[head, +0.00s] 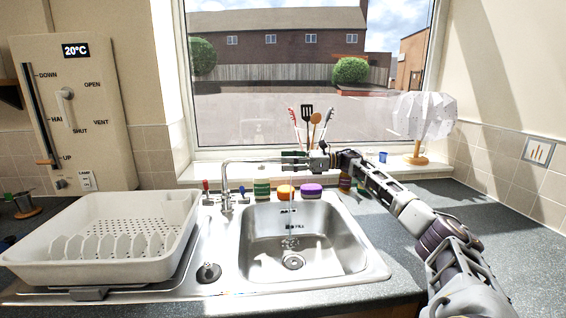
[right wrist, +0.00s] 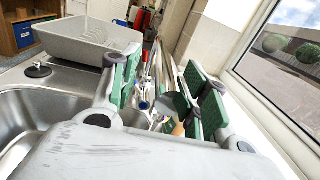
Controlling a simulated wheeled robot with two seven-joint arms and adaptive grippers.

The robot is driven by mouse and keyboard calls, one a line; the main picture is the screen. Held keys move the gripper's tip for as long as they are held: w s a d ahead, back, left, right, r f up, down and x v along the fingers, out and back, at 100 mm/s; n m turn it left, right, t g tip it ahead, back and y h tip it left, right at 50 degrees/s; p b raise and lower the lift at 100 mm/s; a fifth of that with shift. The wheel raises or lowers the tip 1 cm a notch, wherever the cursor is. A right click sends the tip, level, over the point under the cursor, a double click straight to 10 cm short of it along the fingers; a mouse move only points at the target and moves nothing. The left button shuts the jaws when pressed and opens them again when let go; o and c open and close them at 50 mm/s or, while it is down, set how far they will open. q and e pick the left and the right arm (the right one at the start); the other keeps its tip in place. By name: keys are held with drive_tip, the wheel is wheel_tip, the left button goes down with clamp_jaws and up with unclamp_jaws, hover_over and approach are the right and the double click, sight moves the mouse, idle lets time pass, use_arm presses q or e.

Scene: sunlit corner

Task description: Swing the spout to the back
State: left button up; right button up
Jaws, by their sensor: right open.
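The chrome tap (head: 227,190) stands behind the sink, and its spout (head: 255,160) reaches right, over the basin. A thin vertical line, perhaps water, shows below the spout's end. My right gripper (head: 293,157) is open at the spout's outer end in the head view. In the right wrist view its green pads stand apart (right wrist: 162,92), with the chrome spout (right wrist: 154,68) showing in the gap between them. I cannot tell whether a pad touches it. The spout's tip is hard to make out. My left gripper is in neither view.
The sink basin (head: 290,244) lies below. A white dish rack (head: 105,240) stands left. Jars, including an orange one (head: 285,192) and a purple-lidded one (head: 311,190), line the sink's back edge. Utensils (head: 307,120) stand behind my right gripper, before the window.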

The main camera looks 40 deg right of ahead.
drive_tip(key=v, duration=0.9)
drive_tip(key=shift+s+d, duration=0.1)
idle(0.8)
